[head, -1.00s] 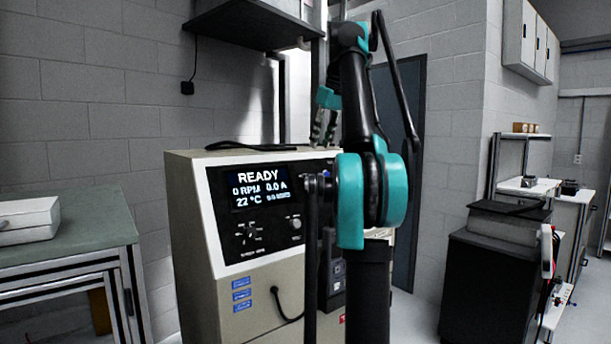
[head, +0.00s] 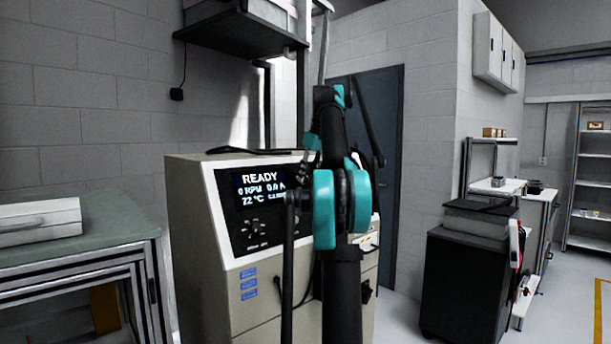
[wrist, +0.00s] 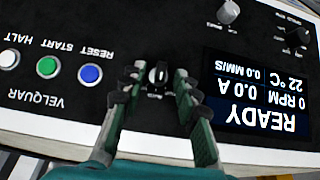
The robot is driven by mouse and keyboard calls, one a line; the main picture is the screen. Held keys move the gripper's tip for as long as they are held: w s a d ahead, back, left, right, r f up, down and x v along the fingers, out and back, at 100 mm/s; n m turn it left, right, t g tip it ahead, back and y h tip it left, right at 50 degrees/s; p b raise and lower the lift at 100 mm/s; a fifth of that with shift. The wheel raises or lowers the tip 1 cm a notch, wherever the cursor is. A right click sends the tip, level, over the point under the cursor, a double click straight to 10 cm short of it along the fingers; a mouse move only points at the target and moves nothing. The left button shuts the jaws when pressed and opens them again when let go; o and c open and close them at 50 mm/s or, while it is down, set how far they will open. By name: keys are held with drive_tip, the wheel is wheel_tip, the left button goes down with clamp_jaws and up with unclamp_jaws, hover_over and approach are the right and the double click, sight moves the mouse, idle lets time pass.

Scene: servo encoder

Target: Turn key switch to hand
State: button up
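The key switch (wrist: 158,74) is a small dark knob with a light upright mark, on the black control panel (wrist: 150,30). The wrist view shows the panel upside down. A small label by the switch is too blurred to read, so I cannot tell its setting. My gripper (wrist: 157,88) is open, with one dark-tipped finger on each side of the switch. I cannot tell whether either fingertip touches it. In the head view, my arm hides the switch and most of the gripper in front of the beige cabinet (head: 205,240).
The display (wrist: 258,92) reads READY and 0 RPM. Blue (wrist: 90,73), green (wrist: 47,67) and white (wrist: 8,58) buttons sit left of my gripper in the wrist view. Knobs (wrist: 228,12) lie beyond. A bench (head: 90,220) stands left of the cabinet, and a black cart (head: 462,270) right.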

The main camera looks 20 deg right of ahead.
drive_tip(key=shift+c, duration=0.5)
clamp_jaws()
drive_tip(key=shift+w+d+m+g+y, duration=0.1)
drive_tip(key=shift+d+m+g+y, duration=0.1)
drive_tip(key=shift+m+y, duration=0.4)
drive_tip(key=shift+d+m+g+y, duration=0.2)
drive_tip(key=shift+m+y, duration=0.3)
drive_tip(key=shift+y, duration=0.1)
drive_tip(key=m+y, duration=0.3)
drive_tip(key=shift+d+f+y, duration=0.2)
drive_tip(key=shift+d+y, duration=0.05)
drive_tip(key=shift+y, duration=0.05)
drive_tip(key=shift+m, duration=0.3)
